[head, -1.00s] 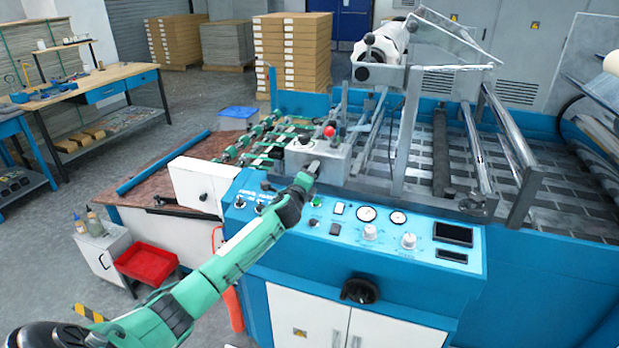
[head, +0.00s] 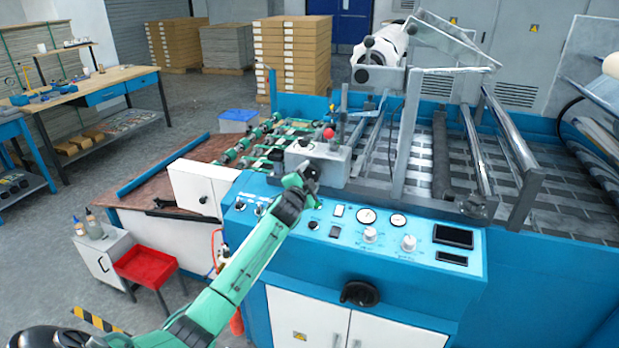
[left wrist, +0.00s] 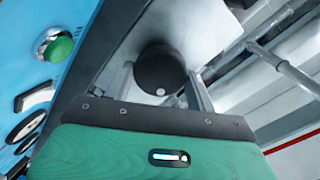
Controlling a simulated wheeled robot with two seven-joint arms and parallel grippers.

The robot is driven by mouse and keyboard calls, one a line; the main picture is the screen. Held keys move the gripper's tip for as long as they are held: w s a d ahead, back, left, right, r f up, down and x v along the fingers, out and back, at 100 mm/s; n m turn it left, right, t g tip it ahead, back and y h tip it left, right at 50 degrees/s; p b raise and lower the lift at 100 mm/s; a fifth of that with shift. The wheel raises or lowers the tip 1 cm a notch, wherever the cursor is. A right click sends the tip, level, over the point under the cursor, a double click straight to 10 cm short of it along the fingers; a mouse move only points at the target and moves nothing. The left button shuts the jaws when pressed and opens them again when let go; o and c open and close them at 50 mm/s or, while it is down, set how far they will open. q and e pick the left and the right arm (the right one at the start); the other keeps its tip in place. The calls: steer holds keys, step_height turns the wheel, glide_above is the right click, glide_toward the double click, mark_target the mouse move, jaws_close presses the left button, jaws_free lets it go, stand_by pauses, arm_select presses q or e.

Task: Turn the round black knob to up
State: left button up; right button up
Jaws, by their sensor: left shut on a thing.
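The round black knob (left wrist: 160,69) shows in the left wrist view, a dark disc with a small white dot near the lower edge of its face in that picture. My left gripper (left wrist: 160,88) is shut on it, with a grey finger on either side. In the head view the left gripper (head: 309,176) is at the front face of the grey metal box (head: 330,160), above the blue control panel (head: 390,240). In that view the gripper largely hides the knob. My right gripper is not in view.
The panel carries gauges (head: 366,215), pale dials (head: 409,243) and a green button (left wrist: 58,48), which is close to the gripper. Rollers (head: 440,155) lie to the right.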

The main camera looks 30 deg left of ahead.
arm_select(q)
steer(key=n, duration=0.4)
steer(key=shift+n, duration=0.3)
steer(key=shift+a+n+p, duration=0.1)
steer(key=shift+n+p, duration=0.35)
steer(key=shift+n, duration=1.55)
steer(key=shift+f, duration=0.1)
steer(key=o, duration=1)
steer(key=shift+s, duration=0.1)
steer(key=b+v, duration=0.2)
steer(key=v, duration=1.1)
steer(key=shift+s+b, duration=0.35)
steer(key=shift+s, duration=0.05)
